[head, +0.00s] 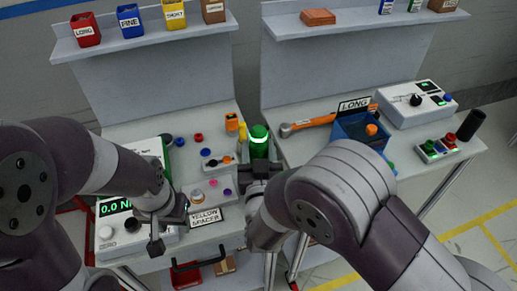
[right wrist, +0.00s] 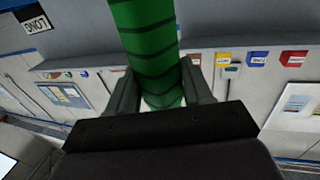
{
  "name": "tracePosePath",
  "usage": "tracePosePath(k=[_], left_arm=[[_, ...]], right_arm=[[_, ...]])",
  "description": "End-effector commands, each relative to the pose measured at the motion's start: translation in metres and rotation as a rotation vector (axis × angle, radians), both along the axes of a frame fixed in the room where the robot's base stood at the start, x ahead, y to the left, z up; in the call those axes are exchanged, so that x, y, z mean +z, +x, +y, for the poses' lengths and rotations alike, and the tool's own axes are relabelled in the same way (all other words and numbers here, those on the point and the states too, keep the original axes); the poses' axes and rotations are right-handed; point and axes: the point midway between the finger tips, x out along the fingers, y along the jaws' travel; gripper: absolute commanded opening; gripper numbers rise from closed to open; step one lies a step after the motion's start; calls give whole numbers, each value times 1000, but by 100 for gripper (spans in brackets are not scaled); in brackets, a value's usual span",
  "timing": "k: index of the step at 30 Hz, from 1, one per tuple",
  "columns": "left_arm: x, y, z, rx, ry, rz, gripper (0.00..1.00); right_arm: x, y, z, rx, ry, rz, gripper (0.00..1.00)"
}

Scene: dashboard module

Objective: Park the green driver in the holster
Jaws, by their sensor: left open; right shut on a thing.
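The green driver (head: 259,142) is upright in the middle of the head view, with a bright green glowing ring, in front of the gap between the two benches. My right gripper (head: 260,170) is shut on it at its lower part. In the right wrist view the driver (right wrist: 147,45) is green with dark bands, between the two fingers of my right gripper (right wrist: 158,88). My left gripper (head: 155,232) is open and empty near the front of the left bench. A dark upright tube (head: 470,125) stands at the right bench's far right; I cannot tell whether it is the holster.
The right bench holds a blue bin (head: 362,130) labelled LONG, an orange-handled wrench (head: 305,124), a white control box (head: 415,103) and a button panel (head: 437,150). The left bench holds a tray of small parts (head: 213,190) and a green-display meter (head: 125,228). Shelves stand behind.

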Motion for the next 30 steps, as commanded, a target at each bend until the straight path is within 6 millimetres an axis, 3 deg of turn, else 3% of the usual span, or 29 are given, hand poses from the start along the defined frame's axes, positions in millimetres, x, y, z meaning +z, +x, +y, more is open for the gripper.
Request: tracePosePath(k=[7,8,9,10,20,23,30], left_arm=[[-4,0,0,0,0,0,43],[-3,0,0,0,0,0,43],[-3,0,0,0,0,0,43],[-3,0,0,0,0,0,43],[-4,0,0,0,0,0,43],[-8,0,0,0,0,0,43],[-18,0,0,0,0,0,43]], right_arm=[[-3,0,0,0,1,-3,0],[-2,0,0,0,2,-3,60],[-2,0,0,0,1,-3,73],[-2,0,0,0,1,-3,80],[-5,-4,0,1,-1,2,80],[-5,-18,0,4,0,2,80],[-5,-82,-3,9,0,-1,80]])
